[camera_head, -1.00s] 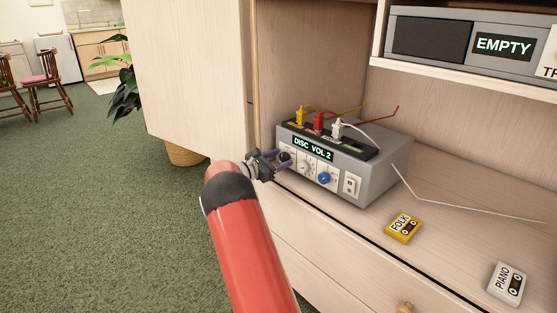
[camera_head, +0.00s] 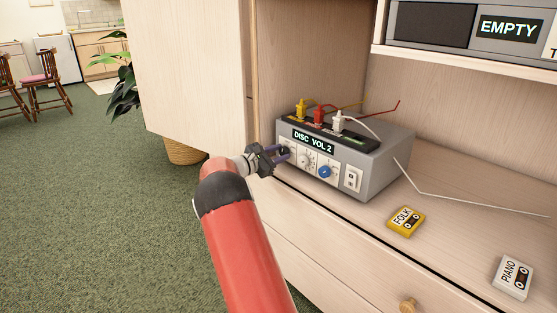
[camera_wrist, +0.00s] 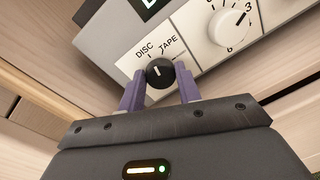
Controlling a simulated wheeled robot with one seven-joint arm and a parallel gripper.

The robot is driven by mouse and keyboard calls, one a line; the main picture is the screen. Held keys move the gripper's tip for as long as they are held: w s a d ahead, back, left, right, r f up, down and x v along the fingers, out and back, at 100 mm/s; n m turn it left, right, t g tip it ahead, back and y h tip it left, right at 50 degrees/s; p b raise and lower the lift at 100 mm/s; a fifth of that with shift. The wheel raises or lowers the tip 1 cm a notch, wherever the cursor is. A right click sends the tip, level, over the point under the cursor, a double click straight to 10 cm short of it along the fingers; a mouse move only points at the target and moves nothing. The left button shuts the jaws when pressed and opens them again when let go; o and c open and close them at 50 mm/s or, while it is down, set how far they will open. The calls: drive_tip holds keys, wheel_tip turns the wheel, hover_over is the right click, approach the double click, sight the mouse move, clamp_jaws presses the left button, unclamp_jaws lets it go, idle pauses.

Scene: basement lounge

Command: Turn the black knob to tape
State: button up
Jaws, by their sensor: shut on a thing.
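The black knob (camera_wrist: 160,72) sits at the left end of the grey amplifier's front panel, with DISC and TAPE printed above it in the wrist view. In the head view my gripper (camera_head: 285,154) hides most of the knob.
A white numbered dial (camera_wrist: 229,26) and a blue knob (camera_head: 325,172) lie to the right on the panel. Yellow, red and white plugs (camera_head: 319,116) stand on top. FOLK (camera_head: 406,221) and PIANO (camera_head: 512,277) cassettes lie at the right. An upper unit (camera_head: 480,70) shows EMPTY.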

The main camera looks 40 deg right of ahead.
drive_tip(key=m+b, duration=0.2)
drive_tip(key=b, duration=0.1)
drive_tip(key=m+b, duration=0.1)
drive_tip(key=shift+f+m, duration=0.25)
drive_tip(key=shift+m, duration=0.15)
drive_tip(key=shift+s+r+m+b, duration=0.1)
drive_tip(key=shift+r+m+b, duration=0.05)
drive_tip(key=shift+m+b, duration=1.1)
drive_tip(key=o, duration=1)
drive_tip(key=shift+r, duration=0.1)
drive_tip(key=shift+c, duration=0.2)
drive_tip(key=shift+a, duration=0.1)
drive_tip(key=a, duration=0.7)
drive_tip(key=shift+s+a+r, duration=0.15)
drive_tip(key=shift+a, duration=0.2)
